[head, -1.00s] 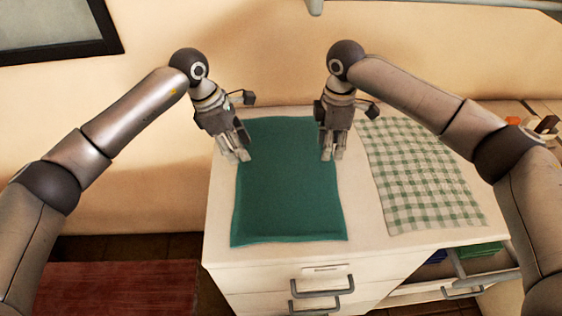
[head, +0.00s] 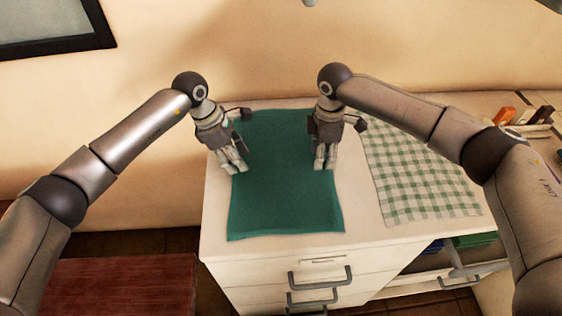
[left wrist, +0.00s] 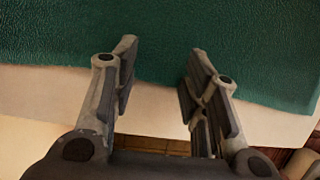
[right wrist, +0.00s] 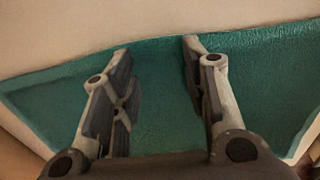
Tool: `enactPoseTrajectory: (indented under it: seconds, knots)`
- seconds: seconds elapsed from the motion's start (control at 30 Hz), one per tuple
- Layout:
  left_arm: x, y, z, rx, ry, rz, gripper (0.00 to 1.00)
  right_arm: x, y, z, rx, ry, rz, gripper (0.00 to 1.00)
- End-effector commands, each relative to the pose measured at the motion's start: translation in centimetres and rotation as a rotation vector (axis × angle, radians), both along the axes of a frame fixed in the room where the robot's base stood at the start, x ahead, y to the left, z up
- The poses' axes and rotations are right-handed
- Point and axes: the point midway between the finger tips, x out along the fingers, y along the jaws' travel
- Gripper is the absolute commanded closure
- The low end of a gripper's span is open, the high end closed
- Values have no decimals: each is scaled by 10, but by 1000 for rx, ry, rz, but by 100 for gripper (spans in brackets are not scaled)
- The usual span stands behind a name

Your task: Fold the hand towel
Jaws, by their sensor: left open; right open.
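A green hand towel (head: 285,195) lies spread flat on the white cabinet top; it also shows in the left wrist view (left wrist: 160,40) and the right wrist view (right wrist: 160,90). My left gripper (head: 236,170) is open at the towel's left edge, and in its wrist view (left wrist: 160,85) the towel's edge runs between and behind the fingers. My right gripper (head: 324,166) is open at the towel's right edge, with its fingers (right wrist: 160,65) over the green cloth. Neither gripper holds cloth. I cannot tell whether the fingertips touch the towel.
A green checked cloth (head: 420,170) lies to the right on the white cabinet top (head: 360,235). Drawers with handles (head: 320,280) are at the front, and a drawer at the right stands open. A holder with small items (head: 530,118) is at the far right. A wall stands behind.

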Motion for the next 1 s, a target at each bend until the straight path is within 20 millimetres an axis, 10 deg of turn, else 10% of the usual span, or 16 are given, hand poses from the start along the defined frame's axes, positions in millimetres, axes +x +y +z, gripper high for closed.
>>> enactPoseTrajectory:
  seconds: [1.0]
  knots:
    - [-1, 1, -3, 3, 3, 0, 100, -1, -1, -5, -3, 3, 0, 100]
